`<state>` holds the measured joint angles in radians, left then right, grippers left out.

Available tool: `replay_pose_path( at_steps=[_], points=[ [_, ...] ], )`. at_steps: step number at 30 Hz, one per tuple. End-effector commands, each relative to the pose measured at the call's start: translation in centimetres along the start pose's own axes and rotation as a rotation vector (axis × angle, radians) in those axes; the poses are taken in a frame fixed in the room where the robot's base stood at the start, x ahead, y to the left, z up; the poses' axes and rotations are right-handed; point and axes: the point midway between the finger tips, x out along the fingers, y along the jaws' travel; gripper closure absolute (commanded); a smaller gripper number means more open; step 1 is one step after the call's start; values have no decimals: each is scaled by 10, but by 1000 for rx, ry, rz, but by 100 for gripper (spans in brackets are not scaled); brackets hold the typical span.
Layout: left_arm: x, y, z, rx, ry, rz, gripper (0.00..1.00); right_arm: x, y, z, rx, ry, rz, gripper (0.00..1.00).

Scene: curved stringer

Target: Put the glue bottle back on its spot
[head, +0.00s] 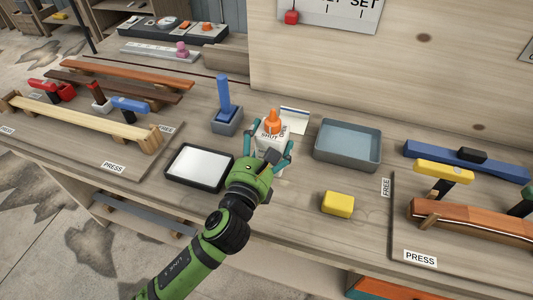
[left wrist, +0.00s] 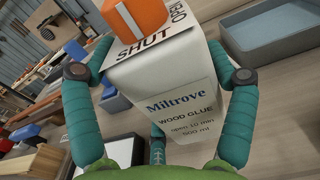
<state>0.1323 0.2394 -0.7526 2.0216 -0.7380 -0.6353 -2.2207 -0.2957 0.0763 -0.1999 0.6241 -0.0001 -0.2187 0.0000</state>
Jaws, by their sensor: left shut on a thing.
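The glue bottle is white with an orange cap (head: 272,116) and a label reading "Miltrove WOOD GLUE". My left gripper (head: 270,150) is shut on the glue bottle, with a teal finger on each side of it. In the left wrist view the glue bottle (left wrist: 175,95) fills the middle, between the gripper's fingers (left wrist: 160,80). Its top carries the words "SHUT" and "OPEN". Whether its base touches the bench cannot be told. A small white card (head: 295,117) stands just behind it. My right gripper does not show.
A dark-framed white pad (head: 199,167) lies left of the gripper. A blue-handled tool in a holder (head: 226,115) stands behind it. A grey tray (head: 347,144) is to the right, with a yellow block (head: 338,204) in front. Clamping boards with wooden strips flank both sides.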

Motion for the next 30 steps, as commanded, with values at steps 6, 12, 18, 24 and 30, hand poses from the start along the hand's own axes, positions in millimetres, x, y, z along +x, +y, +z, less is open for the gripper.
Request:
replay_pose_path(
  at_steps=[6, 12, 18, 24, 30],
  points=[
    [0, 0, -33, -3, 1, 0, 72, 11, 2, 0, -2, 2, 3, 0],
    [0, 0, -37, 0, -3, -1, 72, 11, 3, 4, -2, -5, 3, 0],
    [0, 0, -38, 0, -3, 0, 72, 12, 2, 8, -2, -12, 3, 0],
    [0, 0, -42, 1, 2, 0, 0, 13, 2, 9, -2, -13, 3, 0],
    [0, 0, -42, 1, 2, 0, 0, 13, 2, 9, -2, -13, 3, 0]
  ],
)
